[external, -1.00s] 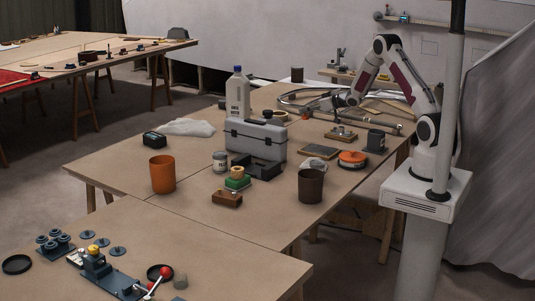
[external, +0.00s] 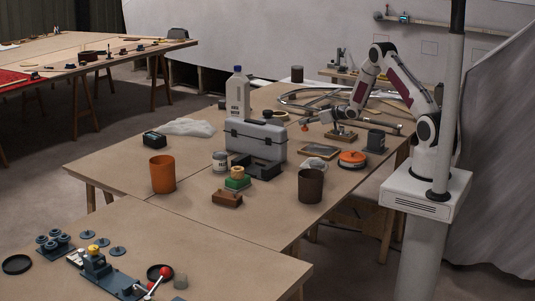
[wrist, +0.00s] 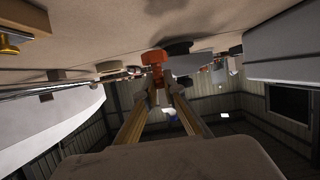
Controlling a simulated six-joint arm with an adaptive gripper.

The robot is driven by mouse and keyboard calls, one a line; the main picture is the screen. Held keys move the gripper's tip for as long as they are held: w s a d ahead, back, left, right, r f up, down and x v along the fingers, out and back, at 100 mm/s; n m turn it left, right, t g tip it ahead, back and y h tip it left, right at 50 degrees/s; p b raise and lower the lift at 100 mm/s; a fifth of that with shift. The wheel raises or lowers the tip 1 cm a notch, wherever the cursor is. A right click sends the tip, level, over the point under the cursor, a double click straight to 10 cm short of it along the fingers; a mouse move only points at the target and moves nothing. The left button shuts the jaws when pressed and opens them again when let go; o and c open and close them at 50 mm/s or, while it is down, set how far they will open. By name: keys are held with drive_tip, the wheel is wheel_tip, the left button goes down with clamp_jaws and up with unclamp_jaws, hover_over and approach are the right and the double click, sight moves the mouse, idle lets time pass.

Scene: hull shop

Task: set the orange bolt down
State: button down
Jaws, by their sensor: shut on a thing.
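The orange bolt (external: 304,127) is at the end of my gripper (external: 311,122) in the external view, low over the far part of the long table (external: 236,205). In the wrist view the orange bolt (wrist: 155,58) sits between the fingertips of my gripper (wrist: 157,76), which is shut on it. Its wide orange head lies beyond the fingertips, close to the tabletop. I cannot tell whether the bolt touches the table. The fingers hide part of its shank.
A grey toolbox (external: 256,142) and a white jug (external: 237,95) stand left of my gripper. A wooden block with fittings (external: 341,135) and a framed panel (external: 318,151) lie nearby. A pale crumpled thing (external: 314,164) lies behind a brown cup (external: 311,186).

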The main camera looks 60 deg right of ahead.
sight(307, 128)
drive_tip(key=shift+f, duration=0.4)
drive_tip(key=shift+f, duration=1.85)
drive_tip(key=shift+f, duration=0.1)
drive_tip(key=c, duration=2.1)
unclamp_jaws()
drive_tip(key=shift+c, duration=0.2)
drive_tip(key=shift+s, duration=0.1)
drive_tip(key=shift+s+r, duration=0.35)
drive_tip(key=shift+s, duration=0.1)
drive_tip(key=shift+v, duration=5.4)
